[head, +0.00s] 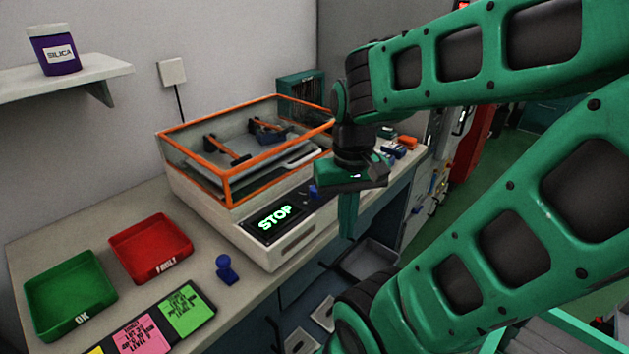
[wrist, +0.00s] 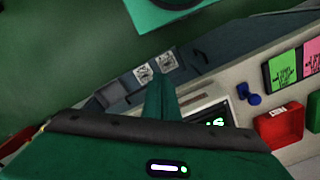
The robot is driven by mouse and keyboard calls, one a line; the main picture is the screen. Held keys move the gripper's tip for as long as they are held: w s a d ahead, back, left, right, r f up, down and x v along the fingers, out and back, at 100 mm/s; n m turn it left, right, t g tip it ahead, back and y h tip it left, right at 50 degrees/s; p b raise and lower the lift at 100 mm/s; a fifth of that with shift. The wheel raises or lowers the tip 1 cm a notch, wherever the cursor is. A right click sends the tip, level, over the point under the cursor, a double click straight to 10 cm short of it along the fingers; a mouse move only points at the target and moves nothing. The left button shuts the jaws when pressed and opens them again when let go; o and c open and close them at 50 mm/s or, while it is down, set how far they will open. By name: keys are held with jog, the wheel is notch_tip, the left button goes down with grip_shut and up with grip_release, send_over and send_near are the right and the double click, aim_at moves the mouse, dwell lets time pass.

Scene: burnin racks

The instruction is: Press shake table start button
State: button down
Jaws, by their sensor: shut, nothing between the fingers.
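The shake table (head: 285,245) is a white machine on the bench with an orange-framed clear cover (head: 230,185). Its dark front display (head: 274,217) glows green with the word STOP; part of this display also shows in the wrist view (wrist: 214,122). A small blue knob or button (head: 313,191) sits on the front panel right of the display. I cannot make out a start label. My gripper (head: 348,232) is shut and empty, pointing down in front of the machine's right end, apart from the panel. Its shut fingers also show in the wrist view (wrist: 160,82).
A green OK tray (head: 70,295), a red tray (head: 150,247), a blue stamp-like object (head: 226,268) and coloured note cards (head: 165,318) lie on the bench to the left. Open drawers or bins (head: 370,262) are below the bench edge. A shelf (head: 70,80) holds a purple silica jar (head: 54,50).

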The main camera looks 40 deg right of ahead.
jog(key=shift+a, duration=0.1)
jog(key=w+d+r+t, duration=0.1)
jog(key=w+d+t, duration=0.1)
jog(key=w+d, duration=0.3)
jog(key=w+d+r+t, duration=0.1)
jog(key=w+d+t, duration=0.15)
jog(key=w, duration=0.45)
jog(key=w+d+r+t, duration=0.2)
jog(key=w+d, duration=0.1)
jog(key=d, duration=0.3)
jog(key=w+d+r+t+y, duration=0.1)
jog(key=w+d+r+t, duration=0.1)
jog(key=d, duration=0.4)
jog(key=shift+w+d+r+t+y, duration=0.15)
jog(key=shift+w+d+t+y, duration=0.2)
jog(key=shift+w, duration=0.35)
jog(key=shift+f, duration=4.45)
jog(key=shift+f, duration=0.15)
